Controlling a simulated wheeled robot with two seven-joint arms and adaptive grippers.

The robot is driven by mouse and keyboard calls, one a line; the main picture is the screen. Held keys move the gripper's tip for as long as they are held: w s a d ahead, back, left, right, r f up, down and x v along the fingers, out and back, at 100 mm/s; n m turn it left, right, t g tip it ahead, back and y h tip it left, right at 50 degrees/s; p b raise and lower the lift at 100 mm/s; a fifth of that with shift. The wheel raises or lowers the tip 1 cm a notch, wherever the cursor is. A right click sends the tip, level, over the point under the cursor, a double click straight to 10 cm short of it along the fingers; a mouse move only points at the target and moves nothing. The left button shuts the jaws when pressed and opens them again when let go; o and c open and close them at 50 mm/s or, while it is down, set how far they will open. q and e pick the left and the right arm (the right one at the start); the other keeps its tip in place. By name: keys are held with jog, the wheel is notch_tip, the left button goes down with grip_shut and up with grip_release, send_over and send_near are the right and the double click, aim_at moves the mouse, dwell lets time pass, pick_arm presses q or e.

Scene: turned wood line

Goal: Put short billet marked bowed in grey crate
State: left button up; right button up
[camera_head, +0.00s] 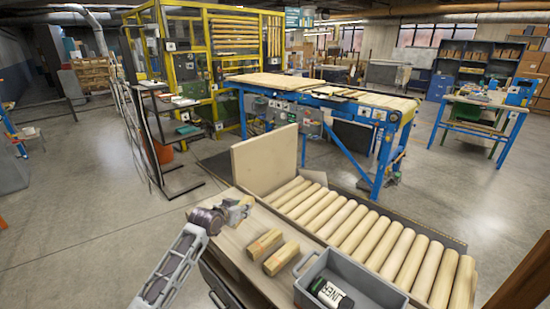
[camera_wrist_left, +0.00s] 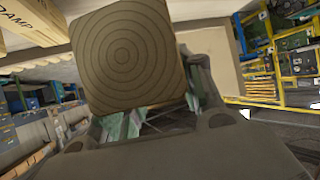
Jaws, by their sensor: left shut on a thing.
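My left gripper (camera_head: 238,212) is shut on a short wooden billet (camera_head: 243,202) at the left end of the bench. In the left wrist view the held billet (camera_wrist_left: 124,55) shows its square end with growth rings, between the fingers; no mark on it is readable. Two other short billets, a left one (camera_head: 264,243) and a right one (camera_head: 281,258), lie on the bench top between the gripper and the grey crate. The grey crate (camera_head: 312,298) stands at the front right of them and holds a dark container with a white label. My right gripper is out of view.
A row of pale round wooden rods (camera_head: 370,229) lies behind the crate. An upright pale board (camera_head: 264,160) stands behind the gripper. In the left wrist view, a billet (camera_wrist_left: 25,28) at the upper left carries letters reading "DAMP". Bench top (camera_head: 237,241) is bare left of the billets.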

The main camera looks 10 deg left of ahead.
pick_arm(q)
jog(key=shift+r, duration=0.15)
jog(key=shift+w+a+r+n+y, duration=0.15)
jog(key=shift+a+n+y, duration=0.1)
jog(key=shift+n+y, duration=0.15)
jog(key=s+r+n+y, duration=0.1)
jog(key=s+r, duration=0.2)
jog(key=r, duration=0.5)
jog(key=s+r+n+y, duration=0.1)
jog(key=s+r, duration=0.2)
jog(key=r, duration=0.4)
jog(key=s+f, duration=1.8)
jog(key=f, duration=0.4)
jog(key=shift+t, duration=0.3)
